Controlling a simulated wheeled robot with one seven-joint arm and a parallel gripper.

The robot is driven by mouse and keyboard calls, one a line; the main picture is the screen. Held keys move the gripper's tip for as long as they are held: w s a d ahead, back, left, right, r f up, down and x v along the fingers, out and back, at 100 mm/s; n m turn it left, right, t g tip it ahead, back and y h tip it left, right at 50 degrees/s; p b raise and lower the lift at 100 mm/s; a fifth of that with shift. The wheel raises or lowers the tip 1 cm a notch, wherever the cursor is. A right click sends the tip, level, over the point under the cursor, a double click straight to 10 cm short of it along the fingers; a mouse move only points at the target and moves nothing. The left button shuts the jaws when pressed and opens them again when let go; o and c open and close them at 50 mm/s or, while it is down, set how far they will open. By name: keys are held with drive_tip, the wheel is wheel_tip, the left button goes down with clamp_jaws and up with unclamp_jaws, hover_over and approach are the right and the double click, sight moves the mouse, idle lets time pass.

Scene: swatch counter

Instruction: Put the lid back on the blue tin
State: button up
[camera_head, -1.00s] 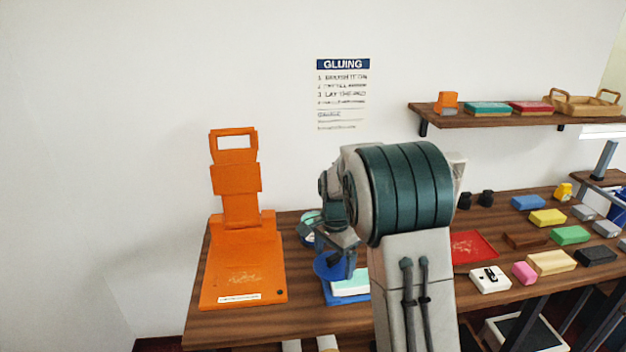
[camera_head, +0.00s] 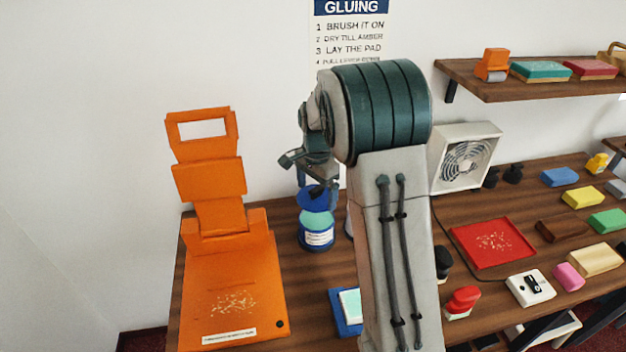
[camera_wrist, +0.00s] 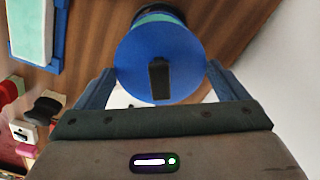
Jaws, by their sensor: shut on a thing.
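The blue tin (camera_head: 317,238) stands upright near the back of the counter, with a pale mint top and a white label. My gripper (camera_head: 318,190) is shut on the blue lid (camera_head: 311,197), a round disc, and holds it just above the tin. In the wrist view the lid (camera_wrist: 150,45) sits between my two fingers (camera_wrist: 160,68), with a black knob on its face. Part of the tin (camera_wrist: 160,14) shows behind the lid's far edge. The exact gap between lid and tin is hard to tell.
An orange stand (camera_head: 235,290) is left of the tin. A blue tray with a mint pad (camera_head: 348,300) lies in front, partly behind my arm. A fan (camera_head: 466,155), a red tray (camera_head: 490,243) and several coloured blocks are to the right. Wood around the tin's left is bare.

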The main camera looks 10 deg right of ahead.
drive_tip(key=shift+s+d+f+b, duration=0.1)
drive_tip(key=shift+s+f+b, duration=0.1)
drive_tip(key=shift+f+b, duration=1.95)
drive_tip(key=shift+f, duration=1)
drive_tip(key=shift+f, duration=0.1)
drive_tip(key=o, duration=0.6)
drive_tip(key=shift+o, duration=0.2)
drive_tip(key=shift+r+p, duration=2.4)
drive_tip(key=shift+r, duration=1.15)
